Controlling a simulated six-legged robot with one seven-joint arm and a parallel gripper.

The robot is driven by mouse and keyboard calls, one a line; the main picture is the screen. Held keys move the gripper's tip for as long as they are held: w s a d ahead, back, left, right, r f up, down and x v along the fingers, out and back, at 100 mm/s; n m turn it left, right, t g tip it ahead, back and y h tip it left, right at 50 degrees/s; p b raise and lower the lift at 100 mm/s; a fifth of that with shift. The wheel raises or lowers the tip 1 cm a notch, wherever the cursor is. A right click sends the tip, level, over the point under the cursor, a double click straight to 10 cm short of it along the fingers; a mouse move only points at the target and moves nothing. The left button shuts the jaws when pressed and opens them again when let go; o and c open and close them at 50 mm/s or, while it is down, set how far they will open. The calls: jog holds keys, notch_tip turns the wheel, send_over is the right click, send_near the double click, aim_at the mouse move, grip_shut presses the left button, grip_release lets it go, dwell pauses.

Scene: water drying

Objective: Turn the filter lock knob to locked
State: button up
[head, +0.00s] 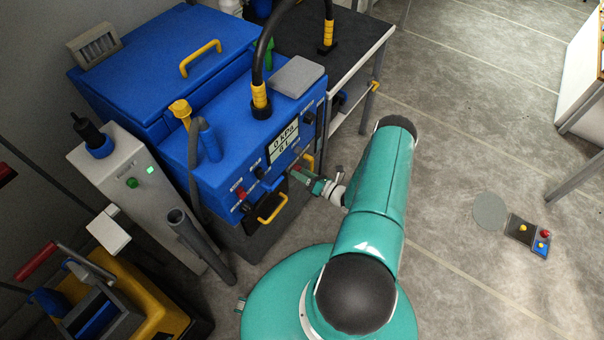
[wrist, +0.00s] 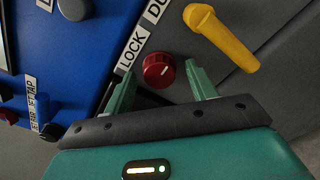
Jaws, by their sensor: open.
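The red knob (wrist: 158,70) is in the wrist view on a dark panel, beside a white label (wrist: 132,50) reading LOCK. A pale mark shows on its face, but I cannot tell which setting it points to. My gripper (wrist: 163,82) is open, with one green finger on each side of the knob. The knob appears between the fingertips; I cannot tell whether they touch it. In the head view my gripper (head: 308,181) is at the right front of the blue machine (head: 220,160), and it hides the knob.
A yellow handle (wrist: 222,38) juts out close to the right finger. Another yellow handle (head: 271,208) is lower on the machine front. A grey cabinet (head: 125,175) and a yellow cart (head: 130,305) stand left. The floor to the right is mostly open, with a small button panel (head: 528,235).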

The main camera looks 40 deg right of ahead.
jog(key=shift+c, duration=0.3)
jog(key=c, duration=0.9)
jog(key=shift+c, duration=0.2)
jog(key=shift+n, duration=8.8)
